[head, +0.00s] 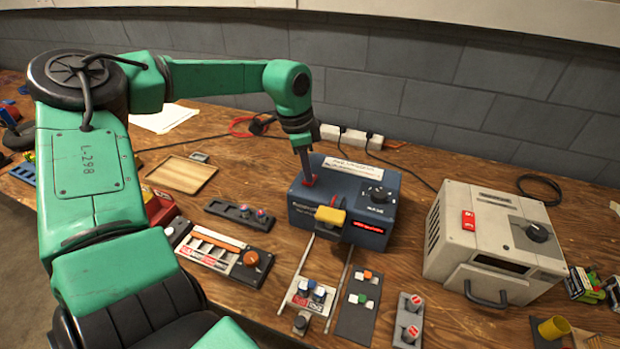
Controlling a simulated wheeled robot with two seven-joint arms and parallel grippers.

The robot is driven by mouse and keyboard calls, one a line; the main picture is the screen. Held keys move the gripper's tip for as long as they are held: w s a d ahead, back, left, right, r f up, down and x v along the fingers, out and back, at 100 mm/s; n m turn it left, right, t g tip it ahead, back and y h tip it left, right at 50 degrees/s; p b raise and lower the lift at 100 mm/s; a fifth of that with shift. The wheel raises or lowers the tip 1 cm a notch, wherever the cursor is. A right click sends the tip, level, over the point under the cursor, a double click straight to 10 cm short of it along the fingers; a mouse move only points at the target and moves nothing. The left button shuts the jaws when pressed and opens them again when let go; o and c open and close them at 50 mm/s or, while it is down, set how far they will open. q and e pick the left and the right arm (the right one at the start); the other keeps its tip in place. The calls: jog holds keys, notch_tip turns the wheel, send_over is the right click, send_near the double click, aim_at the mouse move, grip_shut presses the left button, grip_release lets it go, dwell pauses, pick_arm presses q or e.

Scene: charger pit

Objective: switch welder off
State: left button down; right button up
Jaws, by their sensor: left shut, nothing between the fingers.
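A dark blue box (305,212), which looks like the welder, stands on the wooden bench. It has a black knob (377,194), a lit red display (369,227) and a yellow block (330,215) at its front. A small red switch (311,182) sits on its top left; its position is hard to tell. My left gripper (307,177) points down with its shut, empty fingertips at this red switch, seemingly touching it and partly covering it. My right gripper is not in view.
A beige box (455,235) with a red rocker switch (468,220) and a knob stands to the right. Two rails run forward from the blue box to a small carriage (310,295). Button panels, a wooden tray (181,174) and a power strip (350,136) lie around.

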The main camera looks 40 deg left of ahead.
pick_arm(q)
jog(key=shift+f, duration=0.3)
jog(key=shift+r+p, duration=1.85)
jog(key=shift+r, duration=1.7)
